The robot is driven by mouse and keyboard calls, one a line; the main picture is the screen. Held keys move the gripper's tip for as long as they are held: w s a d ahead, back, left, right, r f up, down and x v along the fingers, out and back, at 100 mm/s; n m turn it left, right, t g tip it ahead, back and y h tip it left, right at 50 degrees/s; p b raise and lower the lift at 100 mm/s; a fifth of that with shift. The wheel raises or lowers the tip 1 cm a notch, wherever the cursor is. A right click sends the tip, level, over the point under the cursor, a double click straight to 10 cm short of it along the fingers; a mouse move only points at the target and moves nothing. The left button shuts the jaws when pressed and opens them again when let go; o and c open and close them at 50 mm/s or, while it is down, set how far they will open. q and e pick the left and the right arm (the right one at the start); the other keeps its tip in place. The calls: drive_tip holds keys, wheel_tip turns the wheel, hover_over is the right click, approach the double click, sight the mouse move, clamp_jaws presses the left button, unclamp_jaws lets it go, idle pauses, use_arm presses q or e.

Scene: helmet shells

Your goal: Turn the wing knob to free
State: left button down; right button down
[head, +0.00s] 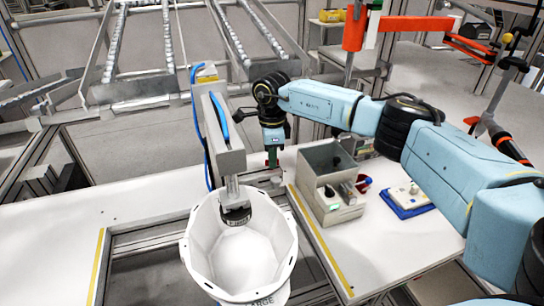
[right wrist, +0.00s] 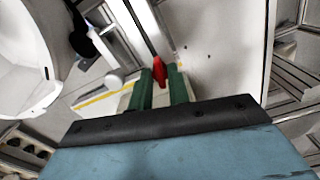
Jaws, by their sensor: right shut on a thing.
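My right gripper (head: 272,158) points down behind the press column and beside the grey control box. In the right wrist view its two green fingers (right wrist: 161,88) are closed about a small red piece, which I take for the wing knob (right wrist: 158,71). A dark rod runs up from the red piece. In the head view the knob is hidden by the gripper and the fixture. My left gripper is not in view.
The grey control box (head: 318,205) stands just right of the gripper, with a red item (head: 363,183) beside it. A blue tray (head: 418,211) lies farther right. The press column and blue hoses are close on the left. The table (head: 50,245) is clear at the left.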

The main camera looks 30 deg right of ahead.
drive_tip(key=shift+n, duration=1.2)
drive_tip(key=c, duration=1.3)
unclamp_jaws()
wheel_tip(320, 180, up, 14)
drive_tip(key=shift+f, duration=0.25)
